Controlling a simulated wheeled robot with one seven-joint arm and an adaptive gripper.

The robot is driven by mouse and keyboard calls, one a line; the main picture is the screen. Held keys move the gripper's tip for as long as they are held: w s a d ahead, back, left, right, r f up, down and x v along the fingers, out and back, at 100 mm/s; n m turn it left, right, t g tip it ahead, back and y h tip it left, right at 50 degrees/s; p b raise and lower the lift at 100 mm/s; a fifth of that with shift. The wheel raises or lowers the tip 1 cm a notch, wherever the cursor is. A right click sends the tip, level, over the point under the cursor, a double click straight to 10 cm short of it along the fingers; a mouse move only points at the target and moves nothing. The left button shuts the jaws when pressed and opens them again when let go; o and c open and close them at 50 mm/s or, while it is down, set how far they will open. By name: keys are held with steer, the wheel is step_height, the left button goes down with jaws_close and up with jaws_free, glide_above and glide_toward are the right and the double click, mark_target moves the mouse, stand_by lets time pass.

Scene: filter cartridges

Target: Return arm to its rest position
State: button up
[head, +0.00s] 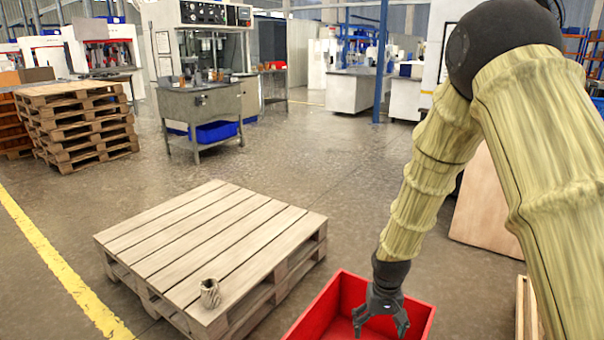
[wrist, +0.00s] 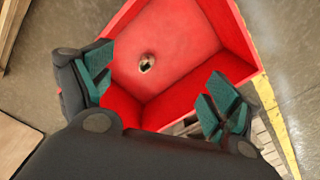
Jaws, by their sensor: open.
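My gripper (head: 380,326) hangs fingers down over the red bin (head: 318,308) at the bottom of the head view. In the wrist view my gripper (wrist: 158,92) has its teal-padded fingers spread wide with nothing between them. The red bin (wrist: 195,62) fills the middle of that view. A small round object with a dark centre (wrist: 147,63), perhaps a filter cartridge seen end-on, is on the bin floor, apart from the fingers. A ribbed grey-brown cartridge (head: 210,293) stands upright on the front corner of the wooden pallet (head: 205,240).
The pallet is left of the bin. A stack of pallets (head: 75,125) and a grey workbench (head: 200,105) are farther back. Open floor lies between. A yellow line (head: 60,265) runs along the left.

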steer(key=s+f, duration=1.3)
steer(key=f, duration=0.2)
steer(key=s+d+f, duration=0.1)
steer(key=s+f, duration=0.3)
steer(key=s, duration=0.7)
steer(key=s+d+f, duration=0.2)
steer(key=s+f, duration=0.2)
steer(key=s, duration=0.7)
step_height(320, 180, down, 10)
steer(key=b, duration=1)
step_height(320, 180, up, 31)
steer(key=p, duration=3.1)
steer(key=shift+r, duration=0.15)
steer(key=shift+w+a, duration=0.1)
steer(key=shift+c, duration=0.2)
